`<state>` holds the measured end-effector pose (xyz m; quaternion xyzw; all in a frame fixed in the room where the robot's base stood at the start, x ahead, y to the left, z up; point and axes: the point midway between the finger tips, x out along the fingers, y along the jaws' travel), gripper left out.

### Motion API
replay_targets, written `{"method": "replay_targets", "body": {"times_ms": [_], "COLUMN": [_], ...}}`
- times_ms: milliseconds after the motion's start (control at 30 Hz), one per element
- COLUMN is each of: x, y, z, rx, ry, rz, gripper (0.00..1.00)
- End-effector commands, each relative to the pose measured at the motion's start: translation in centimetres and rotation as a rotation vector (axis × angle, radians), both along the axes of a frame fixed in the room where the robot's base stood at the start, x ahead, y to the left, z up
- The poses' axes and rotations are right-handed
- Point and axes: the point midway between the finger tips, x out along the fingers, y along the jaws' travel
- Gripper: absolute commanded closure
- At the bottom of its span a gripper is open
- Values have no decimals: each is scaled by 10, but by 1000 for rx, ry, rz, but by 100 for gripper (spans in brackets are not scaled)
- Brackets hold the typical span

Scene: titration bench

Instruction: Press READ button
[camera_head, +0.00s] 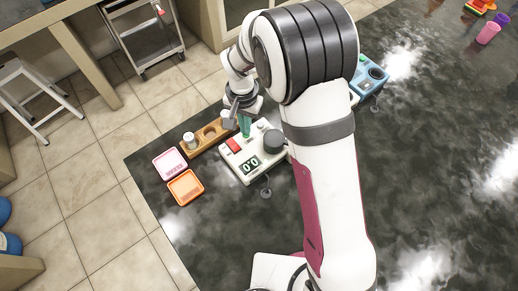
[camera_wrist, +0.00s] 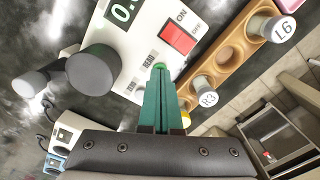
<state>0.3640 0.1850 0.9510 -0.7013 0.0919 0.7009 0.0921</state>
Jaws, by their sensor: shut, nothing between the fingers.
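The white instrument (camera_head: 232,173) stands on the dark bench with a display reading 00 (camera_head: 251,164), a red ON/OFF switch (camera_head: 234,145) and a dark round knob (camera_head: 274,141). In the wrist view the switch (camera_wrist: 179,39), knob (camera_wrist: 92,70) and READ label (camera_wrist: 149,59) show on its panel (camera_wrist: 139,38). My gripper (camera_head: 245,133) is shut and empty over the instrument's far edge. In the wrist view its green fingertips (camera_wrist: 159,72) lie right by the READ label. A lighter green spot at the tips may be the button, mostly hidden; I cannot tell whether they touch.
A wooden rack (camera_wrist: 231,54) with labelled vials, R3 (camera_wrist: 206,92) and L6 (camera_wrist: 279,28), stands close beside the instrument. A pink tray (camera_head: 169,162) and an orange tray (camera_head: 186,187) lie left of it. A blue device (camera_head: 372,76) stands beyond my arm.

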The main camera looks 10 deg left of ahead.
Motion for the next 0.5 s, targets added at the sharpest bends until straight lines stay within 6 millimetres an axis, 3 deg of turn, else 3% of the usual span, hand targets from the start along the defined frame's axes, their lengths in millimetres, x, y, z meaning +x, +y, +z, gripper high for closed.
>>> {"method": "replay_targets", "body": {"times_ms": [500], "x": [0], "y": [0], "z": [-7], "rx": [0], "ry": [1], "rz": [-1], "gripper": [100]}}
